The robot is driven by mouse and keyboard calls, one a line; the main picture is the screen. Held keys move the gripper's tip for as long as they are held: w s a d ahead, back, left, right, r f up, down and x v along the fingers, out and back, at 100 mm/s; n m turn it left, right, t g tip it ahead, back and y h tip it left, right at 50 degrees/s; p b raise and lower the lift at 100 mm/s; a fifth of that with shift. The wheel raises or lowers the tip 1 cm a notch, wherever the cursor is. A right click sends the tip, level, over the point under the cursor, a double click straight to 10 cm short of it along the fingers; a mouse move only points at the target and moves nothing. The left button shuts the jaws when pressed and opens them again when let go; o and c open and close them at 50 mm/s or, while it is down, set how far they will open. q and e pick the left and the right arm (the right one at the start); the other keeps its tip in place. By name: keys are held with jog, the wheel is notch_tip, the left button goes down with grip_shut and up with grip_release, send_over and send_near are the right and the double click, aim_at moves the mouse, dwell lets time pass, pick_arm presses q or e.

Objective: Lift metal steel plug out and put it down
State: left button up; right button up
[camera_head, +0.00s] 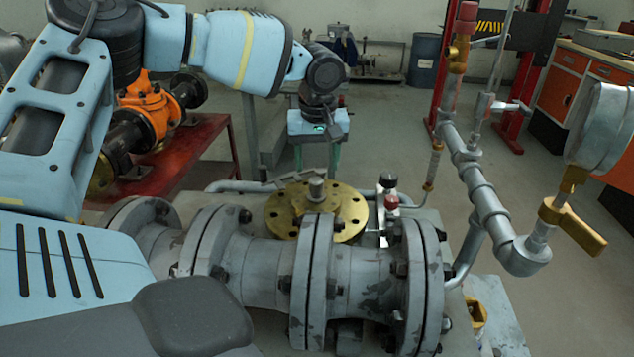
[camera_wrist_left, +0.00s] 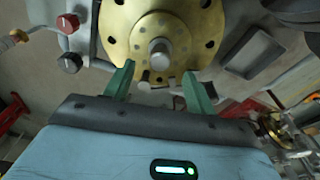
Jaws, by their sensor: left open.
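The steel plug (camera_head: 316,189) is a short grey cylinder standing in the centre of a round brass flange (camera_head: 345,211) behind the grey pipe. In the left wrist view the plug (camera_wrist_left: 160,52) shows end-on in the middle of the brass flange (camera_wrist_left: 125,22). My left gripper (camera_head: 317,172) hangs on the far side of the plug, its green fingers apart. In the left wrist view the gripper (camera_wrist_left: 158,72) is open and empty, and the plug lies just beyond the gap between its fingertips, not clasped. My right gripper is not in view.
A flanged grey pipe (camera_head: 260,265) runs across the front. A thin pipe (camera_head: 487,205) with a gauge (camera_head: 600,125) and a brass-handled valve (camera_head: 572,225) rises at the right. An orange valve (camera_head: 150,115) stands on a red table (camera_head: 185,150) at the left. Open floor lies behind.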

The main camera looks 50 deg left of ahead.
aim_at(317, 179)
pick_arm(q)
jog(key=shift+a+f, duration=0.1)
jog(key=shift+f, duration=0.55)
jog(key=shift+w+a+f, duration=0.1)
jog(key=shift+a+f, duration=0.05)
jog(key=shift+f, duration=0.7)
jog(key=shift+w+a+f, duration=0.15)
jog(key=shift+f, duration=0.7)
jog(key=shift+w+a+f, duration=0.1)
jog(key=shift+a+f, duration=0.05)
jog(key=shift+f, duration=0.7)
grip_shut()
notch_tip(317, 179, up, 10)
jog(key=shift+r, duration=0.1)
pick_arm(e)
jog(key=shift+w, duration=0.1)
pick_arm(q)
jog(key=shift+r, duration=0.1)
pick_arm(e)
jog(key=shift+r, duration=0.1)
